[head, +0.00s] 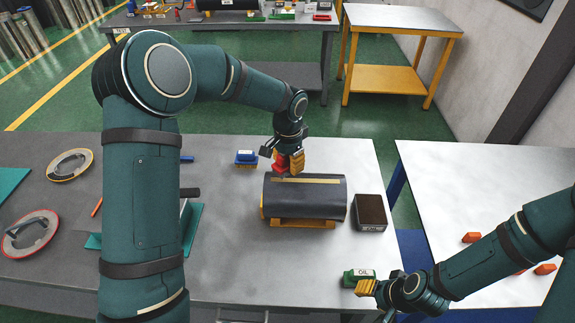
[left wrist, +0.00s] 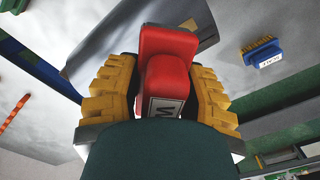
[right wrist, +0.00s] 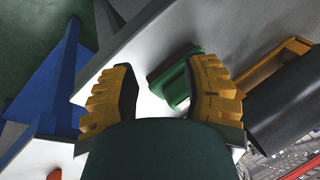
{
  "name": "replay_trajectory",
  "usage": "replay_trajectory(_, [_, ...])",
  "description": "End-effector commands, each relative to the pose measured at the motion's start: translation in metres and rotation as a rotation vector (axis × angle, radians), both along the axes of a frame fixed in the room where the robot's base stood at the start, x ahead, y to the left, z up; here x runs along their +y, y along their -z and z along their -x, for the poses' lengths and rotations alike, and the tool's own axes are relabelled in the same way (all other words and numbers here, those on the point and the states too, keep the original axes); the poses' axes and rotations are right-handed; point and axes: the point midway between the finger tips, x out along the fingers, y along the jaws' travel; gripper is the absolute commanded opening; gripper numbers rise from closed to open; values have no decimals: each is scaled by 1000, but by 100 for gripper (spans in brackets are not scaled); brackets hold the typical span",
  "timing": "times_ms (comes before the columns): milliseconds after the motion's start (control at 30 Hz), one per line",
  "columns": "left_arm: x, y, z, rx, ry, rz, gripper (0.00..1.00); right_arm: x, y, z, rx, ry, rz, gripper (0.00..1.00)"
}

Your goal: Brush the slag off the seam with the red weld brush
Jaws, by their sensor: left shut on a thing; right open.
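My left gripper (head: 289,162) is shut on the red weld brush (head: 281,166), whose red body fills the space between the yellow fingers in the left wrist view (left wrist: 168,60). It holds the brush at the far edge of the dark cylinder (head: 305,205). A tan seam strip (head: 305,181) runs along the top of the cylinder, which rests on a yellow cradle (head: 302,223). I cannot tell whether the bristles touch the seam. My right gripper (head: 366,287) is open by the green OIL brush (head: 358,275), which shows between and beyond its fingers in the right wrist view (right wrist: 172,84).
A blue brush (head: 246,157) stands left of the cylinder's far side. A dark open box (head: 370,212) sits right of the cylinder. Two round discs (head: 70,165) (head: 30,233) lie at the left. A white table (head: 480,190) with orange pieces (head: 472,237) is at the right.

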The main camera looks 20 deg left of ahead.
Motion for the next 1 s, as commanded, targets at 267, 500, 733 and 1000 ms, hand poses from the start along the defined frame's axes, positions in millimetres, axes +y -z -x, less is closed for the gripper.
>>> replay_trajectory(267, [-3,-25,3,-2,-1,0,1,0,-4,0,0,-2,-1,47])
replay_trajectory(500, [-5,-32,5,0,-1,1,1,0,-4,0,0,-1,-1,47])
replay_trajectory(733, [-5,-32,5,0,-1,0,1,0,-4,0,0,-1,-1,47])
replay_trajectory(1000, [-4,-32,5,0,-2,0,1,0,-4,0,0,-1,-1,47])
